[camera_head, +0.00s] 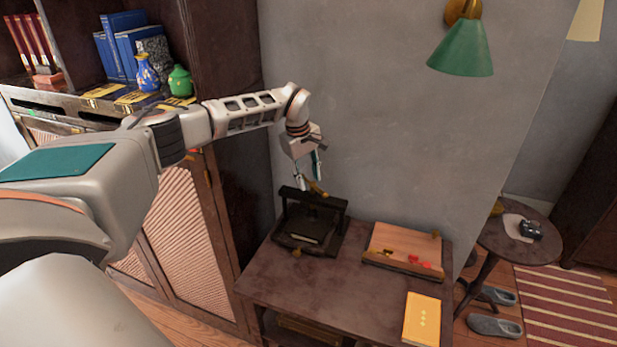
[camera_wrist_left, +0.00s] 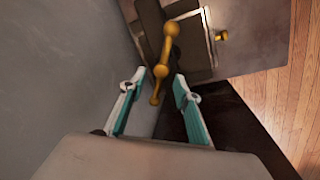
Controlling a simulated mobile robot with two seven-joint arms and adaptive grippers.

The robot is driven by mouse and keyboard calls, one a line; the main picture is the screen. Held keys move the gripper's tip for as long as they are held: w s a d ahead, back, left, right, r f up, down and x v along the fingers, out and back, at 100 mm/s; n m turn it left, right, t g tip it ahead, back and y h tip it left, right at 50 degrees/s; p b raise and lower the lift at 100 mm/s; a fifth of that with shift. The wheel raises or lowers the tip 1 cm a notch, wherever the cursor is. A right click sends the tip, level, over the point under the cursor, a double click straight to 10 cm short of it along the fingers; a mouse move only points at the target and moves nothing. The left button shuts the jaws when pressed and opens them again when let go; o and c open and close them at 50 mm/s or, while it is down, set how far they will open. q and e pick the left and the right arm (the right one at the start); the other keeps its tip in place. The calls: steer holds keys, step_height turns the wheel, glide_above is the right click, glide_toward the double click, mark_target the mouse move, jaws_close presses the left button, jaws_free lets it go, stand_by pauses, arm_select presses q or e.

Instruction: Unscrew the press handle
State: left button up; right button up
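A dark press (camera_head: 310,222) stands at the back left of the brown table, against the grey wall. Its brass handle (camera_head: 314,187) sits on top of the frame, a bar with rounded ends. My left gripper (camera_head: 308,178) is just above the press, pointing down at the handle. In the left wrist view, the handle (camera_wrist_left: 164,68) lies between and beyond the two open fingers (camera_wrist_left: 154,108). One knob end is near the gap, and no finger visibly grips it. The press body (camera_wrist_left: 185,40) shows behind the handle. My right gripper is in neither view.
On the table (camera_head: 330,290) are a wooden box (camera_head: 403,248) with red pieces and a yellow book (camera_head: 422,318). A shelf cabinet with books (camera_head: 125,45) and vases stands left. A green lamp (camera_head: 462,50) hangs on the wall. A round side table (camera_head: 520,235) is at right.

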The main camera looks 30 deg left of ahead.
arm_select(q)
jaws_close()
steer(key=shift+n, duration=0.3)
